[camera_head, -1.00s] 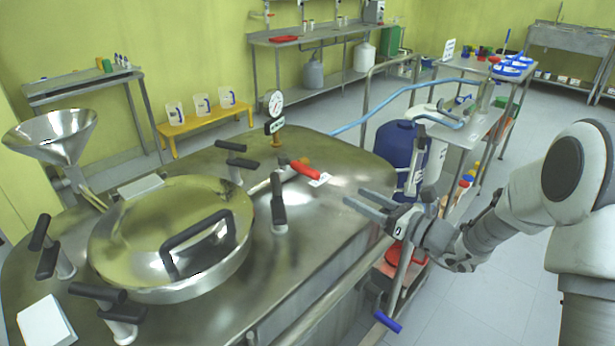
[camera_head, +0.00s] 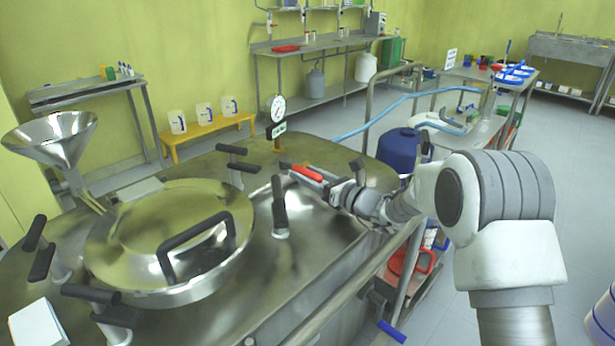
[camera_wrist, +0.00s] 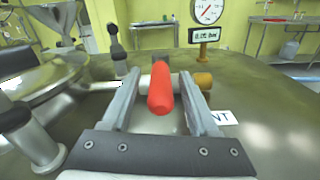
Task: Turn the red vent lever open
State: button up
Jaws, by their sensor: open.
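The red vent lever (camera_head: 307,173) sticks up from a pipe fitting on top of the steel vessel (camera_head: 330,225). In the wrist view the red lever (camera_wrist: 160,90) stands between my two fingers, with a visible gap on each side. My gripper (camera_wrist: 160,95) is open around it and not closed on it. In the head view my gripper (camera_head: 325,178) reaches in from the right at the lever, and its fingers are partly hard to make out. A white label (camera_wrist: 222,117) ending in "NT" lies on the vessel right of my fingers. A brass-coloured part (camera_wrist: 203,81) sits beside the lever.
A round gauge with a display (camera_head: 277,115) stands behind the lever. A black-handled clamp (camera_head: 279,205) stands close to its left, and a domed lid (camera_head: 175,240) lies farther left. A blue drum (camera_head: 400,150) stands behind my arm.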

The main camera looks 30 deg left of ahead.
jog(key=shift+w+a, duration=0.1)
jog(key=shift+c, duration=0.3)
grip_shut()
dwell(1.2)
